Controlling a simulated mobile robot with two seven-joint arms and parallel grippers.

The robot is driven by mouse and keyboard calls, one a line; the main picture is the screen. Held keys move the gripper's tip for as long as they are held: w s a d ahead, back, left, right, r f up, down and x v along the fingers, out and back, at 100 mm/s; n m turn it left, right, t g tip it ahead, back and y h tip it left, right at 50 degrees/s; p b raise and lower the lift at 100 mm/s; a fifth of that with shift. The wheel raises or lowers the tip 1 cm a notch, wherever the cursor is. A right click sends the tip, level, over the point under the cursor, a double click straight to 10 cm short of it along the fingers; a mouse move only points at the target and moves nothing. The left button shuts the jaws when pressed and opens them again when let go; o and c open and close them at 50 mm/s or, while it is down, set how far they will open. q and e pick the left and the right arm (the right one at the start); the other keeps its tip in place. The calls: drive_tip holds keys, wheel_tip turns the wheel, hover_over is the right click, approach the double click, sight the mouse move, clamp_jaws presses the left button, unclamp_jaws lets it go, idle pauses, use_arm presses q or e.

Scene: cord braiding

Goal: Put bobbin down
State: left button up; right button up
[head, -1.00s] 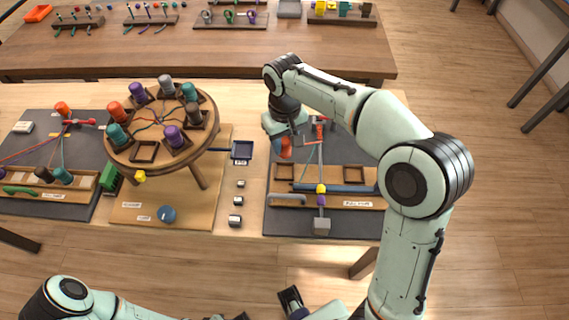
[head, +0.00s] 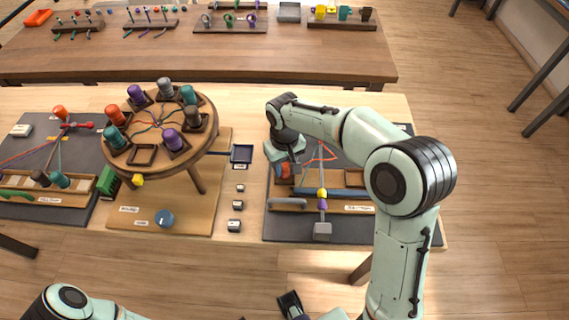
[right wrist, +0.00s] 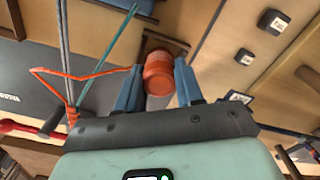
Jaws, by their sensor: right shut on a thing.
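My right gripper (right wrist: 158,88) is shut on an orange bobbin (right wrist: 160,70), with one blue-grey finger on each side of it. In the head view the bobbin (head: 284,170) shows partly under the gripper, over the left end of the wooden holder strip on the right board (head: 290,228). An orange cord (right wrist: 85,75) runs from the bobbin side to the left in the wrist view. Whether the bobbin touches the holder cannot be told.
A round wooden stand (head: 160,122) with several coloured bobbins and one empty square seat (head: 141,155) stands to the left. Small dark blocks (head: 238,205) lie between it and the right board. A grey weight (head: 322,230) hangs at the board's front edge.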

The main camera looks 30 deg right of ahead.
sight(284, 164)
drive_tip(key=shift+f, duration=0.35)
drive_tip(key=o, duration=1)
drive_tip(key=shift+o, duration=0.2)
drive_tip(key=shift+r, duration=0.2)
drive_tip(key=shift+r, duration=0.35)
wheel_tip(284, 164, up, 12)
drive_tip(key=p, duration=0.2)
drive_tip(key=shift+f, duration=0.15)
